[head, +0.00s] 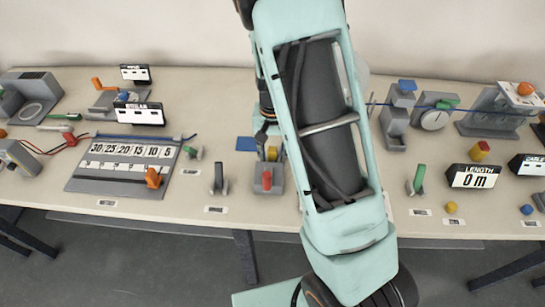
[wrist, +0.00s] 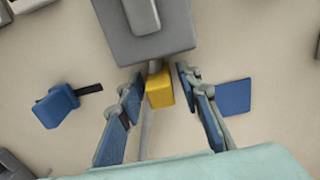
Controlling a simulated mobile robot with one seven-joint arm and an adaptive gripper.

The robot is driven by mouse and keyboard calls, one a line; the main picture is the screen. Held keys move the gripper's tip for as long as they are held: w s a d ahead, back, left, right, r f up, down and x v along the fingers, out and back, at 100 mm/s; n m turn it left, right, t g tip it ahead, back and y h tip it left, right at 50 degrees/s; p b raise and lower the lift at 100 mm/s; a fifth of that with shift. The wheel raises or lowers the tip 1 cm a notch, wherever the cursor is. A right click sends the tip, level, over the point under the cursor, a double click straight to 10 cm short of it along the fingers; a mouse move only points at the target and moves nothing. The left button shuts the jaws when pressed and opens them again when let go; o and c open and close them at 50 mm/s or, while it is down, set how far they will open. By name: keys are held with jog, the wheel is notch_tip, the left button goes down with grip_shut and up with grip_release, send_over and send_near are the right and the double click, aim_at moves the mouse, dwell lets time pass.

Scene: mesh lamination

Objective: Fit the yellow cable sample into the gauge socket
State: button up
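A yellow block (wrist: 160,90), which looks like the yellow cable sample, is at the near end of a grey fixture (wrist: 120,40) in the wrist view. In the head view the yellow block (head: 272,154) shows just behind the fixture's red part (head: 267,180). My gripper (wrist: 160,92) is open, with one blue-padded finger on each side of the block and gaps between. In the head view my gripper (head: 265,137) is low over the table, partly hidden by my arm. I cannot tell for certain which fixture is the gauge socket; a round-dial gauge (head: 434,119) stands at the right.
A blue square (wrist: 235,95) lies flat beside my gripper. A blue block with a black strip (wrist: 56,106) is on the other side. A numbered board (head: 130,165) lies to the left. A "LENGTH 0 m" display (head: 474,177) and a yellow ball (head: 451,207) are at the right.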

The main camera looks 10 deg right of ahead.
aim_at(274, 152)
grip_shut()
jog(key=shift+w+r, duration=0.1)
jog(key=shift+r, duration=0.45)
jog(key=shift+n, duration=0.4)
jog(key=r, duration=0.3)
jog(key=r+p, duration=0.1)
jog(key=r, duration=0.5)
jog(key=shift+s+r, duration=0.25)
jog(key=shift+s+r+n+p, duration=0.3)
jog(key=shift+n+p, duration=0.5)
jog(key=shift+p, duration=0.45)
jog(key=shift+s+n+p, duration=0.15)
jog(key=shift+n+p, duration=0.25)
jog(key=shift+n, duration=0.1)
jog(key=shift+s+f, duration=0.1)
jog(key=shift+f, duration=0.1)
